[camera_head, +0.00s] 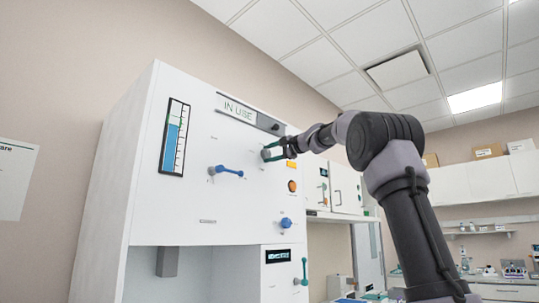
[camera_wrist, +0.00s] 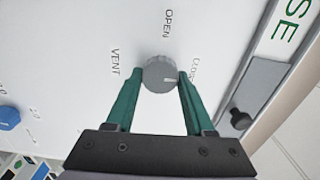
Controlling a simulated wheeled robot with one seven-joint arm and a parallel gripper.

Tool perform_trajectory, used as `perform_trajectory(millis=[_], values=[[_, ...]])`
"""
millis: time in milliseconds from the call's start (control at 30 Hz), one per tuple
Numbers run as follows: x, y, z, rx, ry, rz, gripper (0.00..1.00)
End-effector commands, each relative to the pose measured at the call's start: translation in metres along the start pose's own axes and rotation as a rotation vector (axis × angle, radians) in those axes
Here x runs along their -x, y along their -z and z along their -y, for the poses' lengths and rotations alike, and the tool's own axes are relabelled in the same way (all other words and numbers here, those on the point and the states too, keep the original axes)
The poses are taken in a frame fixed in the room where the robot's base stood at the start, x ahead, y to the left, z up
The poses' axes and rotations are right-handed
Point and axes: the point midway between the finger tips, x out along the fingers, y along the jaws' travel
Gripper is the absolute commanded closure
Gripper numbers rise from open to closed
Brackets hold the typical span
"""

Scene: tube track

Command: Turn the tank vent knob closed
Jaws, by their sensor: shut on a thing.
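The vent knob (camera_wrist: 160,74) is a round grey dial on the white panel. The labels VENT, OPEN and a partly hidden one beginning CLO stand around it in the wrist view. A pale mark on its face points right, towards the CLO label. My gripper (camera_wrist: 160,78) has its two green fingers on either side of the knob and is shut on it. In the head view my gripper (camera_head: 278,151) is at the upper right of the cabinet front, and the knob is small and partly covered there.
A blue lever handle (camera_head: 228,171) sticks out left of my gripper. An orange button (camera_head: 292,186) and a blue knob (camera_head: 286,223) are below it. The sign IN USE (camera_head: 240,108) with a dark slider knob (camera_wrist: 241,119) is close by. A blue level gauge (camera_head: 174,137) is at left.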

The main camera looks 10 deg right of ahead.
Motion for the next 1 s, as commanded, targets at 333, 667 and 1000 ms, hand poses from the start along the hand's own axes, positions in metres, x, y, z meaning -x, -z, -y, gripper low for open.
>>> perform_trajectory(millis=[333, 667, 1000], values=[[0.0001, 0.0008, -0.0014, -0.068, -0.002, -0.001, 1.0], [0.0001, 0.001, -0.0016, -0.071, -0.002, -0.001, 1.0], [0.0, 0.0005, -0.001, -0.069, -0.001, -0.001, 0.17]])
